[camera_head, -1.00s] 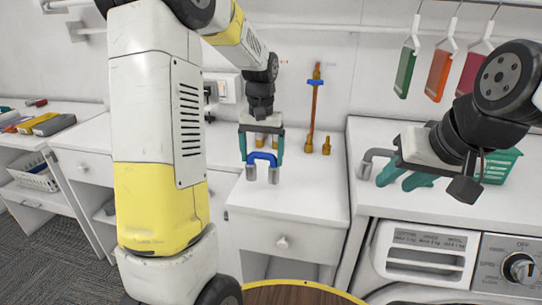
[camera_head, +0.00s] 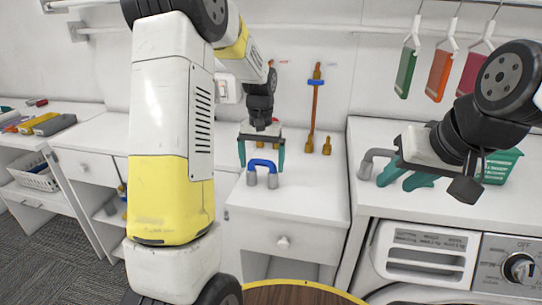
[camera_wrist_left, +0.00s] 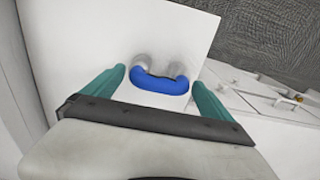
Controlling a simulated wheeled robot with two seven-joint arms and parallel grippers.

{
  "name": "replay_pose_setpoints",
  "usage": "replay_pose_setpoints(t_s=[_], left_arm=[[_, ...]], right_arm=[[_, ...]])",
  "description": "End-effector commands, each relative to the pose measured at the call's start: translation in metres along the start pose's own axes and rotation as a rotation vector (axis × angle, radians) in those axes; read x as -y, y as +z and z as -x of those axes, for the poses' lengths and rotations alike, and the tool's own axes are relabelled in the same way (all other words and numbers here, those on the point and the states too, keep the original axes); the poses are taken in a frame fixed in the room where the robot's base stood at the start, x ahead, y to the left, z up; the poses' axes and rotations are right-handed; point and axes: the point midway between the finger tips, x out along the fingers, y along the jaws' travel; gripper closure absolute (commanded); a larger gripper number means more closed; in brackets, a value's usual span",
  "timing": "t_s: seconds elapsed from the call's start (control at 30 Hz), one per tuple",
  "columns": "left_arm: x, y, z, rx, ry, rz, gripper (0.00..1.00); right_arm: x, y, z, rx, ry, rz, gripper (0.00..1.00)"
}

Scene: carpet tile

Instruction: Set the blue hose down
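The blue hose (camera_head: 262,163) is a short U-shaped bend with grey ends. It stands arch-up, ends down, on the white cabinet top (camera_head: 305,197) in the middle. My left gripper (camera_head: 261,160) is open above and behind it, its teal fingers on either side of the hose. In the left wrist view the blue hose (camera_wrist_left: 160,84) lies between and just beyond the fingertips (camera_wrist_left: 157,78), with a small gap on each side. My right gripper (camera_head: 398,184) is open and empty over the right counter, near a grey bent pipe (camera_head: 368,163).
A copper pipe with a blue band (camera_head: 314,95) runs up the wall behind, with brass fittings (camera_head: 326,146) at its foot. Coloured tags hang above. The cabinet top in front of the hose is clear.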

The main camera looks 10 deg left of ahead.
Motion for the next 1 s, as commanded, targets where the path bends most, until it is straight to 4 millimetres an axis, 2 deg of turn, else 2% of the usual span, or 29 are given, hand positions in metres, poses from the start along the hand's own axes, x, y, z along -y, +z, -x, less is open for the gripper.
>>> replay_pose_setpoints(t_s=[0.23,0.37,0.47,0.8,1.0], left_arm=[[0.0,0.0,0.001,0.0,0.0,0.0,0.0],[0.0,-0.001,0.01,-0.003,0.0,0.0,0.0],[0.0,-0.001,0.026,-0.005,0.0,0.0,0.0],[0.0,-0.001,0.097,-0.004,0.0,0.0,0.0],[0.0,0.0,0.12,-0.002,0.0,0.0,0.0]], right_arm=[[0.0,0.0,0.0,0.0,0.0,0.0,0.64],[0.0,0.0,0.0,0.0,0.0,0.0,0.64],[0.0,0.0,0.0,0.0,0.0,0.0,0.64],[0.0,0.0,0.0,0.0,0.0,0.0,0.64],[0.0,0.0,0.0,0.0,0.0,0.0,0.64]])
